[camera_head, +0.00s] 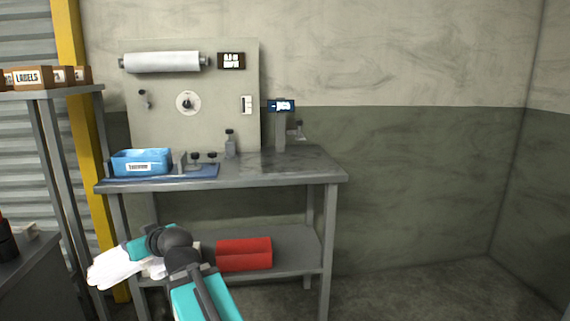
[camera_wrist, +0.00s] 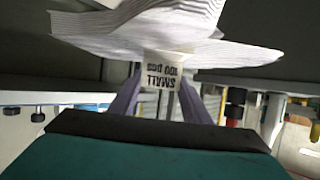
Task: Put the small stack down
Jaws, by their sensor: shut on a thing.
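The small stack (camera_wrist: 170,35) is a pile of thin white sheets, like film gloves, with a paper band (camera_wrist: 165,72) reading "SMALL 100 pcs", upside down in the wrist view. My gripper (camera_wrist: 160,85) is shut on it at the band, one finger on each side. In the head view the white stack (camera_head: 118,266) sticks out to the left of my wrist, in front of the bench's lower shelf and below the table top. My wrist and arm hide part of it there, and the fingertips are hidden.
The metal bench (camera_head: 285,165) has a blue box (camera_head: 142,161) on a blue mat (camera_head: 204,171) at its left. A post with a small display (camera_head: 281,106) stands at the back; the top's front right is clear.

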